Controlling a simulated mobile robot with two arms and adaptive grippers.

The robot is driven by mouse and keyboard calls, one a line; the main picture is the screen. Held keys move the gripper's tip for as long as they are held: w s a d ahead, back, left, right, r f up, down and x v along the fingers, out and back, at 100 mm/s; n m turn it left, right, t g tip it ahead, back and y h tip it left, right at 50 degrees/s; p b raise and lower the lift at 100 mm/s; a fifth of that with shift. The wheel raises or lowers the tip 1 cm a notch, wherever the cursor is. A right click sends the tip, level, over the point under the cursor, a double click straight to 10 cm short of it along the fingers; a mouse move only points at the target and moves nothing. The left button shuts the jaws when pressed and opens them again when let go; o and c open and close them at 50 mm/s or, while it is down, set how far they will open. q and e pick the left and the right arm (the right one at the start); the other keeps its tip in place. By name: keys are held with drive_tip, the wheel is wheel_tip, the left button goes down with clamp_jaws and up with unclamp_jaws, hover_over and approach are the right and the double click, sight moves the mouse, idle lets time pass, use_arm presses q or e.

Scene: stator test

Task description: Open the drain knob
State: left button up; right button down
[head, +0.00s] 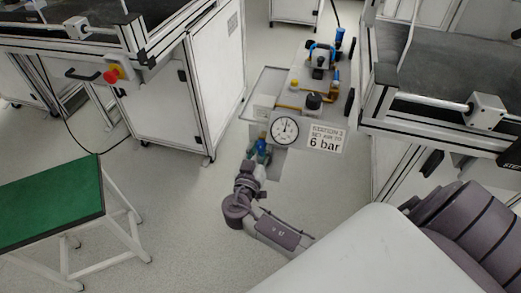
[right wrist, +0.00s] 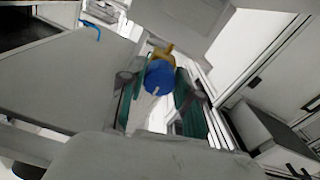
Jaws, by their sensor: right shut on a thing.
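The blue drain knob (right wrist: 159,78) shows in the middle of the right wrist view, with a brass fitting (right wrist: 162,52) just beyond it. My right gripper (right wrist: 160,90) has one finger on each side of the knob and is shut on it. In the head view my right gripper (head: 258,153) is at the front of the station cart, just below the round gauge (head: 284,130). The knob is mostly hidden there by the gripper. My left gripper is in neither view.
The cart (head: 262,88) carries a sign (head: 325,138) reading "6 bar", a black knob (head: 314,101) and brass piping. White cabinets stand to its left (head: 206,80), and a bench (head: 437,113) to its right. A green-topped table (head: 50,203) is at lower left. Floor between is clear.

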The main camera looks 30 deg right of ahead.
drive_tip(key=c, duration=0.8)
unclamp_jaws()
drive_tip(key=shift+s+a, duration=0.1)
drive_tip(key=v, duration=1.1)
drive_tip(key=shift+s+a, duration=0.3)
drive_tip(key=shift+d, duration=0.1)
